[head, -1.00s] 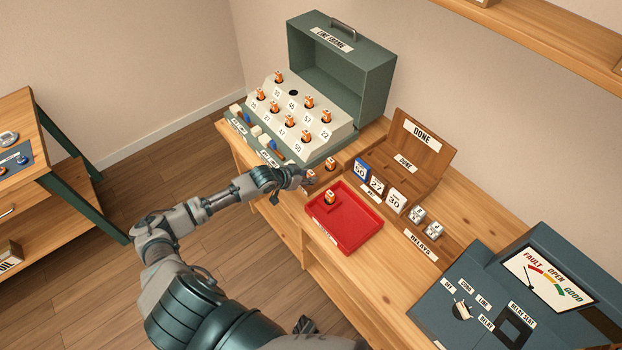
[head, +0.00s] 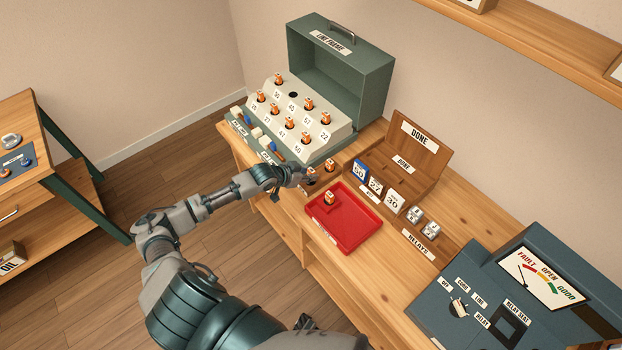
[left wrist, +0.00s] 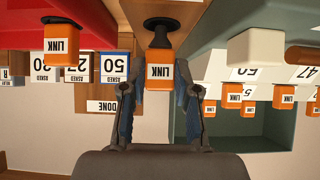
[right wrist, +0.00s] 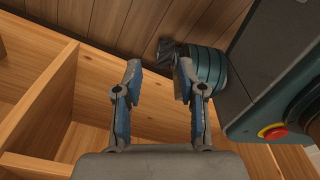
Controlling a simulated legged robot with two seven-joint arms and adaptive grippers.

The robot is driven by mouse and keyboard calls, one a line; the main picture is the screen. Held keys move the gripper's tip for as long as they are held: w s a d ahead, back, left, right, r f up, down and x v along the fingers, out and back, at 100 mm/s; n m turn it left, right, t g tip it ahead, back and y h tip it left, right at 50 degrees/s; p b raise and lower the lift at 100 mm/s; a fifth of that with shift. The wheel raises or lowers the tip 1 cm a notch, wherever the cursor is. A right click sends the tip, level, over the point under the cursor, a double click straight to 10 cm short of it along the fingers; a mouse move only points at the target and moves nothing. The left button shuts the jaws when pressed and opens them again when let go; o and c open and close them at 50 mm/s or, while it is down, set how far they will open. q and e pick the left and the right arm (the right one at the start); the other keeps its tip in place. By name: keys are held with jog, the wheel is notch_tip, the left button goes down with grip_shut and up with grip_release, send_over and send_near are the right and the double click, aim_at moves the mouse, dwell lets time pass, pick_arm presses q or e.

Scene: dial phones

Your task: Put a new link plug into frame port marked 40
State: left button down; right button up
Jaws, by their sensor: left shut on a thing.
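The line frame (head: 300,120) stands at the back of the bench with several orange link plugs seated in numbered ports. One port (head: 293,95) is an empty dark hole; its number is too small to read surely. My left gripper (head: 308,174) is at the wooden plug holder in front of the frame. In the left wrist view its fingers are shut on an orange link plug (left wrist: 159,75), whose black end is at a dark socket. Another link plug (head: 330,164) stands beside it. My right gripper (right wrist: 158,72) is open and empty beside the bench.
A red tray (head: 352,232) holds one link plug (head: 328,198). Behind it are number cards (head: 376,186), a DONE box (head: 425,150) and relays (head: 422,222). A tester (head: 510,295) stands at the right. Bare bench lies between tray and tester.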

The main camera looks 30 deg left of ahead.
pick_arm(q)
jog(key=shift+a+r, duration=0.1)
jog(key=shift+r, duration=0.1)
jog(key=shift+r+p, duration=2.3)
jog(key=shift+p, duration=0.4)
pick_arm(e)
jog(key=shift+s+d+r, duration=0.1)
jog(key=shift+s+r, duration=0.15)
jog(key=shift+r, duration=1)
jog(key=shift+s+r, duration=0.2)
jog(key=shift+r, duration=1.05)
